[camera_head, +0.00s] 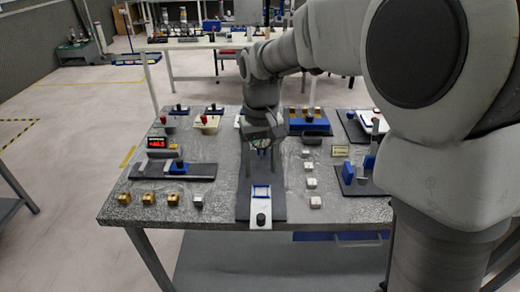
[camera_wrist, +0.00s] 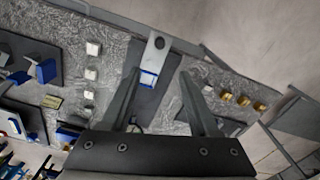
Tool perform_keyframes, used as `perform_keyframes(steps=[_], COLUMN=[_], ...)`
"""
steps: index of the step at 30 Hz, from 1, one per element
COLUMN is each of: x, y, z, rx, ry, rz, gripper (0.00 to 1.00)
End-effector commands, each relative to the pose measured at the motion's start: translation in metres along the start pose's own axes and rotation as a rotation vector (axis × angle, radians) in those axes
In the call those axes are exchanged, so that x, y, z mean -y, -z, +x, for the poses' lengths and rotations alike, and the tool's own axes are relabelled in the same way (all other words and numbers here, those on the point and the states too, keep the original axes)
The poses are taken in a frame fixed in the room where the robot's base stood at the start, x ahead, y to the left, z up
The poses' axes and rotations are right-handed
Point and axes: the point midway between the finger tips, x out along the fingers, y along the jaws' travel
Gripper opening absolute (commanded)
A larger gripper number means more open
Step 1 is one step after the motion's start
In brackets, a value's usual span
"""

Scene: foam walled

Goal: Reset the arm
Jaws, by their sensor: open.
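My gripper (camera_head: 262,149) hangs from the arm above the middle of the metal-topped table (camera_head: 230,212). In the wrist view my gripper (camera_wrist: 160,95) has its two dark fingers spread apart, with nothing held between them. Below and between the fingers is a dark grey board (camera_head: 262,170) bearing a blue-framed white piece (camera_head: 261,192). That blue-framed piece also shows in the wrist view (camera_wrist: 148,79).
Several small white blocks (camera_head: 310,183) line up right of the board. Several gold blocks (camera_head: 172,199) stand at the front left. A red-lit display (camera_head: 157,142) stands at the left, a blue holder (camera_head: 310,120) behind, and a blue fixture (camera_head: 348,172) at right. Floor at left is open.

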Motion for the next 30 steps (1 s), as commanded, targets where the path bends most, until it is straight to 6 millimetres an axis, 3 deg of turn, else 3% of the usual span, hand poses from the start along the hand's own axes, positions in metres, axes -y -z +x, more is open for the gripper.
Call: perform_keyframes(steps=[5,10,15,21,30], x=[-0.002,-0.017,-0.038,-0.058,-0.075], y=[-0.003,-0.024,-0.064,-0.114,-0.183], z=[-0.003,-0.026,-0.053,-0.073,-0.078], rx=[-0.008,-0.064,-0.156,-0.264,-0.417], ry=[-0.001,-0.005,-0.014,-0.026,-0.046], rz=[0.004,0.03,0.071,0.122,0.192], gripper=[0.61,0.61,0.61,0.61,0.61])
